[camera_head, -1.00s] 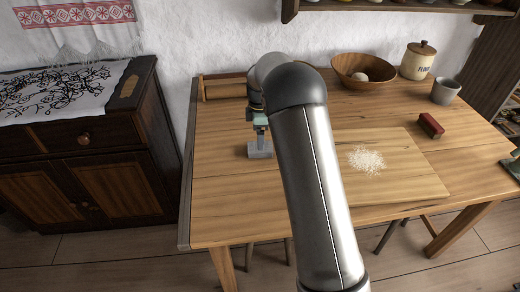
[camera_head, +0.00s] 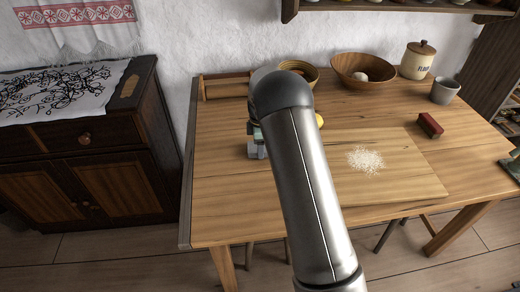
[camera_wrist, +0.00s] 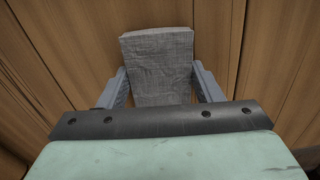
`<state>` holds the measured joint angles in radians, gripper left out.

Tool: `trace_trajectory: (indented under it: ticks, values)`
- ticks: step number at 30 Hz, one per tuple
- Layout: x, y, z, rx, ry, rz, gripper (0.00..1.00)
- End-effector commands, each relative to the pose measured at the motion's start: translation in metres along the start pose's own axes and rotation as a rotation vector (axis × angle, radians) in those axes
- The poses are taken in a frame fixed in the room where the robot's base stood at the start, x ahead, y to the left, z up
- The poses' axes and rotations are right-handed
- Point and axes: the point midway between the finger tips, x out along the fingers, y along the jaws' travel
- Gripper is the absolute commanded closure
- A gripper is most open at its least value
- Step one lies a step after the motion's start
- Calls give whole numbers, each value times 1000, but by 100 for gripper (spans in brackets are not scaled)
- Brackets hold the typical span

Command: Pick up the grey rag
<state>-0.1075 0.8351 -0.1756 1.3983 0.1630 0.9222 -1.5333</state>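The grey rag (camera_wrist: 158,50), a folded block of woven cloth, lies on the wooden table (camera_head: 221,205). In the wrist view it sits between the two fingers of my gripper (camera_wrist: 160,84). The fingers are wide apart, one close beside each side of the rag, and I cannot tell whether they touch it. In the head view my gripper is low over the table's left part, mostly hidden behind my arm. Only a small grey patch of the rag and fingers shows there.
A wooden bowl (camera_head: 350,75), a flour jar (camera_head: 417,62) and a grey cup (camera_head: 445,91) stand at the back. A board (camera_head: 400,190) with white powder and a red-brown block (camera_head: 430,124) lie to the right. A wooden rack (camera_head: 225,88) is behind left.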

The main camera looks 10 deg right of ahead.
Motion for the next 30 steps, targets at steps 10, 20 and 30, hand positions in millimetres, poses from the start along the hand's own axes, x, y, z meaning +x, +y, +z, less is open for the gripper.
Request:
trace_trajectory:
  ticks: [10,20,30]
  values:
    - [-4,0,0,0,1,1,63]
    - [-49,-8,14,3,1,4,63]
    - [-108,-54,75,4,1,1,63]
